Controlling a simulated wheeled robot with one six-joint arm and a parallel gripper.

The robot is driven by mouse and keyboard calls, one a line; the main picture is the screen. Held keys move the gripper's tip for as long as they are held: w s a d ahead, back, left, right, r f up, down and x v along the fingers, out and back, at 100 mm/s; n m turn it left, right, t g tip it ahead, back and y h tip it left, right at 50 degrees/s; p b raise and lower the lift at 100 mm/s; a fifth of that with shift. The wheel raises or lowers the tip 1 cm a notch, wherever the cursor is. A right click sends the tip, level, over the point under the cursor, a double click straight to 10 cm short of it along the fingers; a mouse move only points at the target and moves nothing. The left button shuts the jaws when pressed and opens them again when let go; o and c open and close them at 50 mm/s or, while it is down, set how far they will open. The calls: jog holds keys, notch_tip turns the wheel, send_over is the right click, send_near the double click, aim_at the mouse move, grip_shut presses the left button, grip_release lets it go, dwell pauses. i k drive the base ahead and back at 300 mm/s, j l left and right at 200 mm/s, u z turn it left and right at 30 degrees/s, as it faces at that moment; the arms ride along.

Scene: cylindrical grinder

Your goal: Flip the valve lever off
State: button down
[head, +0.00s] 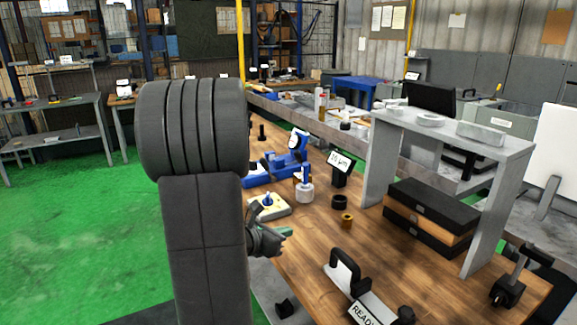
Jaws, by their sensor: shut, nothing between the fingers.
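My gripper (286,233) shows just right of my large grey arm, over the front left edge of the wooden bench (310,245). Its fingers look shut and empty. No part is plainly marked as the valve lever. My arm hides part of the bench's left side.
A plate with a black handle (345,272) and a sign reading "READY" (366,312) lies at the front. A brass-coloured ring (347,220), stacked black and wooden cases (430,215) and a grey riser (487,215) stand to the right. Green floor (80,225) is open at left.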

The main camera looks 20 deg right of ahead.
aim_at(297, 154)
jog(key=i+j+z, duration=0.15)
jog(key=i, duration=0.3)
jog(key=i+j+z, duration=0.15)
jog(key=i, duration=0.35)
jog(key=i+j+z, duration=0.15)
jog(key=i, duration=0.3)
jog(key=i+j+z, duration=0.15)
jog(key=i+j, duration=0.2)
jog(key=i, duration=0.1)
